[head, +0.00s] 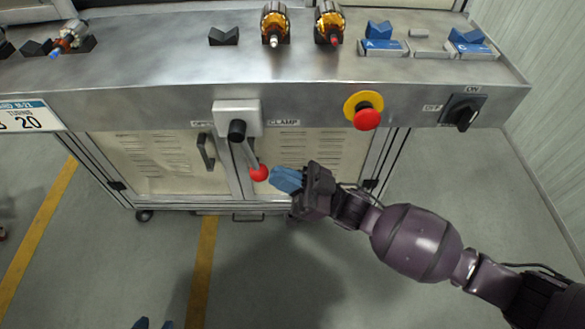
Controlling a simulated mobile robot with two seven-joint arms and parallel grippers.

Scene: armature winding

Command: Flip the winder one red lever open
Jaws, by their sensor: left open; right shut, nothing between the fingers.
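The red lever's ball knob (259,173) hangs at the end of a grey rod below a black pivot on a light grey plate (238,112) on the bench front. The lever points down and tilts to the right, toward the side marked CLAMP; a partly readable OPEN label is on the left. My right gripper (284,180) has blue fingers, is shut and empty, and its tips are just right of the red knob. Whether they touch it I cannot tell.
A red emergency button on a yellow ring (367,112) and a black ON/OFF switch (463,112) sit right of the lever. Copper-wound armatures (275,24) and blue blocks (382,45) stand on the metal bench top (170,60). A cabinet handle (205,152) is left of the lever.

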